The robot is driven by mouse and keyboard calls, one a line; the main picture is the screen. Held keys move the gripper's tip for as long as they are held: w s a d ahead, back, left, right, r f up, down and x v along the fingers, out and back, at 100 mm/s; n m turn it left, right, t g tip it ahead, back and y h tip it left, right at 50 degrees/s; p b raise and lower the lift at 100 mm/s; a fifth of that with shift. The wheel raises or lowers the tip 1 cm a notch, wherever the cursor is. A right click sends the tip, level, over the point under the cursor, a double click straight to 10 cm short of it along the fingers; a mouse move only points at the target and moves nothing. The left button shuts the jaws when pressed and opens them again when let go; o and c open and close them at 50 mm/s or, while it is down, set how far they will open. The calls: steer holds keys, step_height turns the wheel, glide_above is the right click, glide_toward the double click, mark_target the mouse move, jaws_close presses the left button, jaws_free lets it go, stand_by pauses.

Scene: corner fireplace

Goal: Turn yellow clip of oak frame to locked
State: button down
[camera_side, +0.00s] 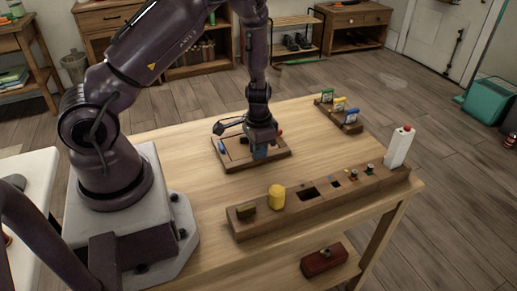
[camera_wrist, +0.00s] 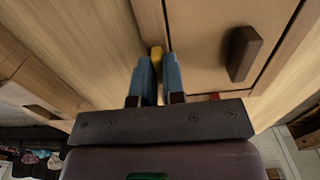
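The oak frame (camera_side: 232,160) lies flat on the table, a brown rim around a tan panel. In the wrist view its rim (camera_wrist: 152,22) runs beside the panel (camera_wrist: 205,60), which has a dark handle (camera_wrist: 244,54). The yellow clip (camera_wrist: 156,55) sits at the rim, between the fingertips. My gripper (camera_wrist: 159,65) points at the frame, its blue fingers close on both sides of the clip with no clear gap. In the side view my gripper (camera_side: 260,152) is at the frame's near edge and hides the yellow clip. A red clip (camera_side: 280,132) shows at the frame's right side.
A long wooden block (camera_side: 318,205) with a yellow cylinder (camera_side: 277,197) and a white bottle (camera_side: 399,147) stands along the front right. The table (camera_side: 180,150) left of the frame is bare.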

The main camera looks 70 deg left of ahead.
stand_by(0.4)
steer(key=n, duration=0.4)
steer(key=shift+n, duration=0.4)
steer(key=n, duration=0.4)
steer(key=shift+n, duration=0.3)
steer(key=n, duration=0.4)
steer(key=shift+n, duration=2.2)
steer(key=c, duration=1.2)
jaws_free()
